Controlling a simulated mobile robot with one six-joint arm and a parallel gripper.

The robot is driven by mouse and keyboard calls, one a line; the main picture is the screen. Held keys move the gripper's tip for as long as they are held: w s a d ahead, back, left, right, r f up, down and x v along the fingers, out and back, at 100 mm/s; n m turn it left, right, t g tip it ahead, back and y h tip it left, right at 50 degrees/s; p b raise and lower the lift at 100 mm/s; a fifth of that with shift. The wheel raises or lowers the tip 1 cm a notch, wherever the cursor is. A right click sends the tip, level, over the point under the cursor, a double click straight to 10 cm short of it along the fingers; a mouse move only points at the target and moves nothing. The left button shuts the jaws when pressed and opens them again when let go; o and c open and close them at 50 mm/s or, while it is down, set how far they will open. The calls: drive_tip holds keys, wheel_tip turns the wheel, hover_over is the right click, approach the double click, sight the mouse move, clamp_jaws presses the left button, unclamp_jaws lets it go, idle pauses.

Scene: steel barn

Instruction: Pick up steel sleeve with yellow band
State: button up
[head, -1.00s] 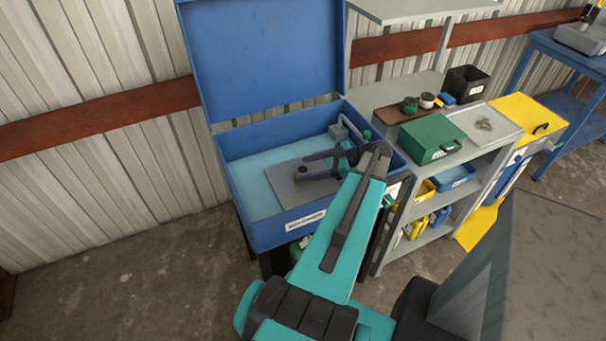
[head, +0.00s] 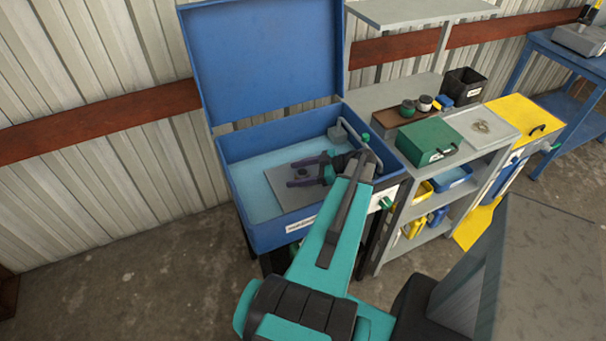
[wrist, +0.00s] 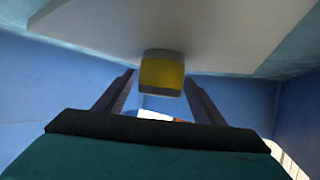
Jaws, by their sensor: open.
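The steel sleeve with a yellow band (wrist: 162,74) shows in the wrist view, with grey ends and a wide yellow middle. It is against a pale grey plate (wrist: 215,25), between the lines of my two fingers. In the head view the plate (head: 278,183) lies inside the blue open-lidded tub (head: 262,232), and a small dark shape on it (head: 302,171) seems to be the sleeve. My gripper (head: 291,174) is open, low in the tub, with its fingers on either side of that shape. I cannot tell whether they touch it.
The tub's walls surround my gripper, and its raised lid (head: 265,60) stands behind. A grey bent pipe (head: 347,135) is at the back right inside.

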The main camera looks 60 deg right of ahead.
drive_tip(key=shift+x, duration=0.95)
drive_tip(key=c, duration=1.4)
drive_tip(key=shift+c, duration=0.2)
drive_tip(key=shift+r, duration=0.2)
wheel_tip(320, 180, up, 10)
drive_tip(key=b, duration=0.3)
drive_tip(key=shift+f, duration=0.2)
